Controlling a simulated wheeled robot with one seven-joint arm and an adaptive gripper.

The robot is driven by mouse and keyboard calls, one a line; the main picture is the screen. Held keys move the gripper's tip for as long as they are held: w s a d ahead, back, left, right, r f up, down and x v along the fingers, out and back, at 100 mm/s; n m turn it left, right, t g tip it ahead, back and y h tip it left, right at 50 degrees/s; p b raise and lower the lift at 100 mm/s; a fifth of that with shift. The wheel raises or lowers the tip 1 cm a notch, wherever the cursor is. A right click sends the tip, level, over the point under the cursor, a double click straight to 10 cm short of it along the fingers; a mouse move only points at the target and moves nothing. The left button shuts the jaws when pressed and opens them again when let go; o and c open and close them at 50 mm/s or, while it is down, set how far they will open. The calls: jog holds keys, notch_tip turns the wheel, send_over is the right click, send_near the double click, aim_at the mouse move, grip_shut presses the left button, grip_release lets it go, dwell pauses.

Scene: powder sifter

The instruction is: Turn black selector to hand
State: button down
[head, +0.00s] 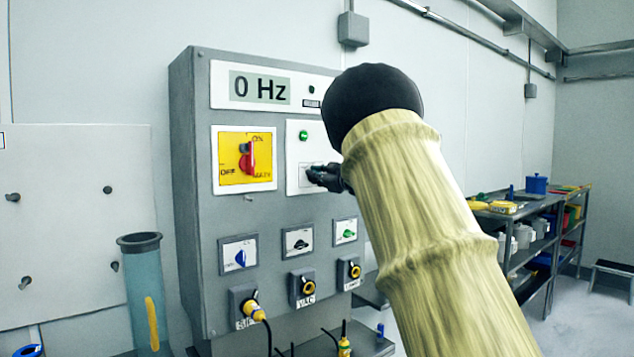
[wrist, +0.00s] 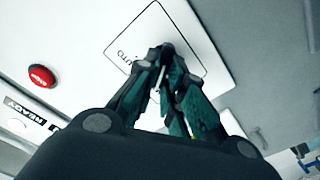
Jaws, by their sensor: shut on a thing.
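My gripper (head: 314,175) is at the white plate (head: 301,150) in the upper right of the grey control panel, below a green light. In the wrist view my gripper's dark fingertips (wrist: 166,52) meet inside the outlined square of the plate (wrist: 182,25). They are shut on a small selector knob there. The fingers hide the knob, so its colour and pointing direction cannot be told. Part of a printed label shows left of the fingertips. A separate black selector (head: 299,243) sits on a small white plate lower on the panel, apart from my gripper.
The grey panel (head: 195,170) also carries a red switch (head: 247,158) on yellow, blue (head: 240,257) and green (head: 348,233) selectors, and several sockets below. A "0 Hz" display (head: 260,88) is above. A clear tube (head: 145,290) stands at left. Shelves (head: 545,245) stand at right.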

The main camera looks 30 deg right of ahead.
jog(key=shift+a+f+n+b, duration=0.1)
jog(key=shift+n+b, duration=0.5)
jog(key=shift+n, duration=0.5)
jog(key=c, duration=1.5)
grip_release()
jog(key=shift+s, duration=0.1)
jog(key=s, duration=0.8)
jog(key=s+d, duration=0.1)
jog(key=s, duration=0.3)
jog(key=shift+w, duration=0.1)
